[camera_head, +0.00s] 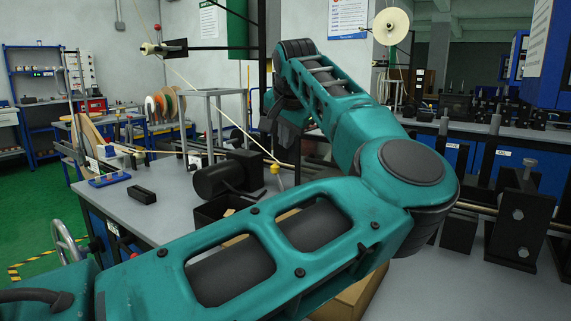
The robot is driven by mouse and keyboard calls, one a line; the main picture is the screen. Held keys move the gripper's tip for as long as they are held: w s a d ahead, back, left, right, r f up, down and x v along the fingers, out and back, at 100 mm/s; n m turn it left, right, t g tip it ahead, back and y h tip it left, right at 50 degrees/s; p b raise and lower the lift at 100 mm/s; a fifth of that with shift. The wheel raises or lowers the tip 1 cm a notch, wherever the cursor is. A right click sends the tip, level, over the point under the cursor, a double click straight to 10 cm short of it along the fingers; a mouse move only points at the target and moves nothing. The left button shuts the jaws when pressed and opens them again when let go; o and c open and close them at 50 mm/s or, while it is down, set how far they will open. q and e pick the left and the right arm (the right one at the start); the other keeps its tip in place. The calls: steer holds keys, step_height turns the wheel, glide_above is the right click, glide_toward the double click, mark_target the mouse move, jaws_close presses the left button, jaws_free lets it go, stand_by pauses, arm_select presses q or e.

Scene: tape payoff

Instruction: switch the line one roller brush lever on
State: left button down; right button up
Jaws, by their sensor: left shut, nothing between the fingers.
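My left arm crosses the picture from the lower left, bends at the right and runs back up to the wrist at upper middle. My left gripper (275,146) hangs below that wrist, dark and partly hidden behind my own forearm. It is shut and empty, above the bench behind the black motor. I cannot make out the roller brush lever for certain. A small yellow-topped part (275,169) stands beside the black motor (228,175), just below the gripper; whether it belongs to the lever is unclear. My right gripper is not in view.
The grey bench (165,212) has free room at its left. A black open box (222,211) stands in front of the motor. Black brackets (520,215) and a metal rod occupy the right. A thin cream strand (226,117) slants down behind the wrist.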

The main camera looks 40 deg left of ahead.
arm_select(q)
steer(key=shift+f, duration=0.1)
steer(key=b, duration=0.2)
glide_above(279, 183)
steer(key=d, duration=0.2)
step_height(279, 183, down, 8)
steer(key=shift+s+d, duration=0.15)
steer(key=shift+s, duration=0.3)
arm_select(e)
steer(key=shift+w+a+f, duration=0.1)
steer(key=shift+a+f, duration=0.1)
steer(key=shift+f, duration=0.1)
